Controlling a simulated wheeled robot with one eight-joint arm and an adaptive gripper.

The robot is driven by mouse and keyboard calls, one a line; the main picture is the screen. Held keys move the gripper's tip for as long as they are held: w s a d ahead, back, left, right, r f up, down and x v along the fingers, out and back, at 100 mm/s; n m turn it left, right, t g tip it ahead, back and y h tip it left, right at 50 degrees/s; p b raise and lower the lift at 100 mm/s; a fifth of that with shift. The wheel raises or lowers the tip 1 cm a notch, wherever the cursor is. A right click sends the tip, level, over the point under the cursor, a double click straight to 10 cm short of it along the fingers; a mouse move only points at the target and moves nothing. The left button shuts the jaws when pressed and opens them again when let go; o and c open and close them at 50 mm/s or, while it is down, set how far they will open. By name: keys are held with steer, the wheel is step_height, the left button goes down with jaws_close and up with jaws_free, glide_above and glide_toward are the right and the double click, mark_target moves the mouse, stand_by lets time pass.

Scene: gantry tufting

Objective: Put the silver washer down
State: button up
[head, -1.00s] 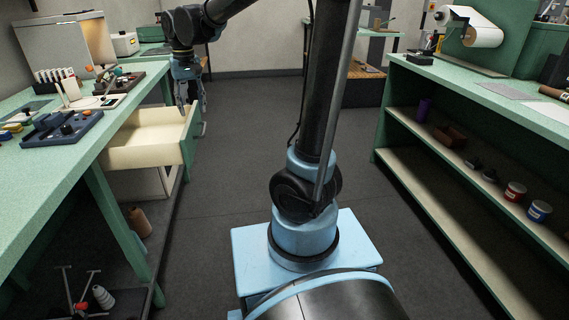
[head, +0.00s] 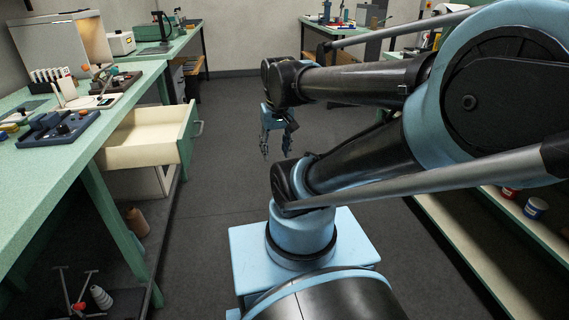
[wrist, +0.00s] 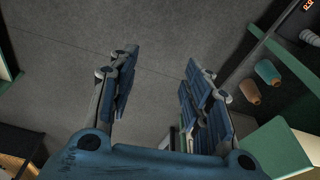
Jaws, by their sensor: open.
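My gripper (head: 278,152) hangs over the bare floor in the middle of the aisle, to the right of the open drawer, with its fingers pointing down. In the wrist view my gripper (wrist: 155,80) has its fingers spread apart, with nothing between them but grey floor. I cannot make out a silver washer in either view. The open drawer (head: 140,157) under the left bench shows a pale inside that looks empty from here. Its near wall hides part of the bottom.
The left bench (head: 45,185) holds a dark blue tray (head: 58,130) and other small items. A shelf unit (head: 480,240) stands at the right, partly behind my arm. The aisle floor (head: 215,220) is clear.

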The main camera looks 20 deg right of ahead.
steer(key=s+d+f, duration=0.1)
steer(key=f, duration=0.1)
steer(key=s+d+f, duration=0.1)
steer(key=s+f, duration=0.1)
steer(key=shift+s+d, duration=0.1)
steer(key=shift+s, duration=0.05)
steer(key=shift+w+f, duration=0.2)
steer(key=shift+w, duration=0.3)
steer(key=shift+s, duration=0.1)
steer(key=shift+c, duration=1.4)
